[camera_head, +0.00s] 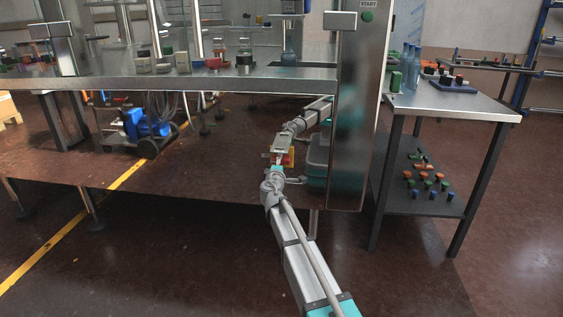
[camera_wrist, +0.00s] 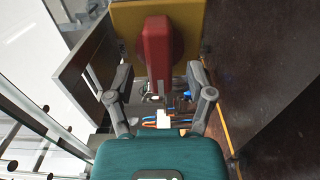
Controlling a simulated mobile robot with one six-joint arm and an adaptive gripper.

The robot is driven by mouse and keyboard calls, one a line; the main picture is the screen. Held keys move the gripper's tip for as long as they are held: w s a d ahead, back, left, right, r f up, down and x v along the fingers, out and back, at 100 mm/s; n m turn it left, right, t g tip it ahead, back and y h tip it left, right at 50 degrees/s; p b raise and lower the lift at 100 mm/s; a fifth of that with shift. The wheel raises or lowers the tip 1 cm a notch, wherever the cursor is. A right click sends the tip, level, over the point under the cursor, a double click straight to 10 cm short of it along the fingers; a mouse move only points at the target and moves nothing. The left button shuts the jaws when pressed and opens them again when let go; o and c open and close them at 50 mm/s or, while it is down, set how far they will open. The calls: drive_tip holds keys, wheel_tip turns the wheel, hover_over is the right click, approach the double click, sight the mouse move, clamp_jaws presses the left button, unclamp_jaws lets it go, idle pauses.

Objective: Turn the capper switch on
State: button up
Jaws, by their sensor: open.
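The capper switch is a red handle (camera_wrist: 157,55) on a yellow plate (camera_wrist: 190,14), at the top of the wrist view. In that view the handle's long side runs up and down the picture. My gripper (camera_wrist: 158,73) is open, with one finger on each side of the handle's near end. Gaps show between the fingers and the handle; I cannot tell whether either touches it. In the head view the red and yellow switch (camera_head: 288,158) is small and partly hidden by my arm, below the machine's tabletop.
A steel column (camera_head: 350,120) with a green START button (camera_head: 367,16) stands right of the switch. The steel tabletop (camera_head: 150,84) lies above. A side table (camera_head: 450,103) holds blue bottles (camera_head: 411,65). A blue pump cart (camera_head: 145,125) stands under the table at left.

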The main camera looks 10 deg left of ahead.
drive_tip(key=shift+w+d, duration=0.1)
drive_tip(key=shift+w, duration=1.3)
clamp_jaws()
drive_tip(key=shift+d, duration=0.1)
